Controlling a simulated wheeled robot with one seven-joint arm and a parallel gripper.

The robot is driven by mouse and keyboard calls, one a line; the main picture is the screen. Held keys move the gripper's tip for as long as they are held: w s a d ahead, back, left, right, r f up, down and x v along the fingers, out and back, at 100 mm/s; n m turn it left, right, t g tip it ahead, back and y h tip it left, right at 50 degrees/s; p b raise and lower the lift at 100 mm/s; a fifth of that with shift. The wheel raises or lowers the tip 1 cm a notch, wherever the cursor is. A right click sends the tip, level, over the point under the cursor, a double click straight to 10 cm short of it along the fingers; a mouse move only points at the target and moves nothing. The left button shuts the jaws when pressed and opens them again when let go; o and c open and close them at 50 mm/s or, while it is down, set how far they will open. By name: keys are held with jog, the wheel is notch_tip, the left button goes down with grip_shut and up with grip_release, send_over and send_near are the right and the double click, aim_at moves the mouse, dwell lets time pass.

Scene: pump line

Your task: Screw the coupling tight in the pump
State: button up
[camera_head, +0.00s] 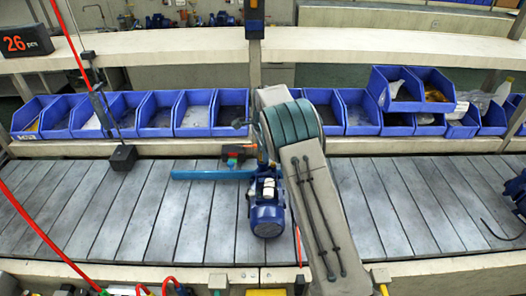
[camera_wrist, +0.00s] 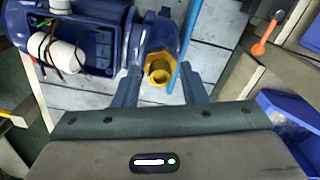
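The blue pump (camera_head: 267,205) stands on the slatted conveyor in the head view, just left of my arm. In the wrist view the pump (camera_wrist: 92,22) fills the upper left. A yellow-gold coupling (camera_wrist: 160,68) with a hexagonal rim sits at the pump's round port. My gripper (camera_wrist: 160,80) is open, with one finger on each side of the coupling in the picture. Gaps show between the fingers and the coupling, and I see no contact. How deep the coupling sits is not clear. In the head view my arm hides the coupling and fingers.
A blue pipe (camera_head: 210,174) lies left of the pump; a blue rod (camera_wrist: 181,62) passes close to the right finger in the wrist view. A red-and-dark tool (camera_head: 238,152) is behind the pump. Blue bins (camera_head: 160,113) line the back. The conveyor's left side is largely free.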

jog(key=n, duration=0.3)
dwell(0.5)
grip_shut()
jog(key=shift+m, duration=0.8)
grip_release()
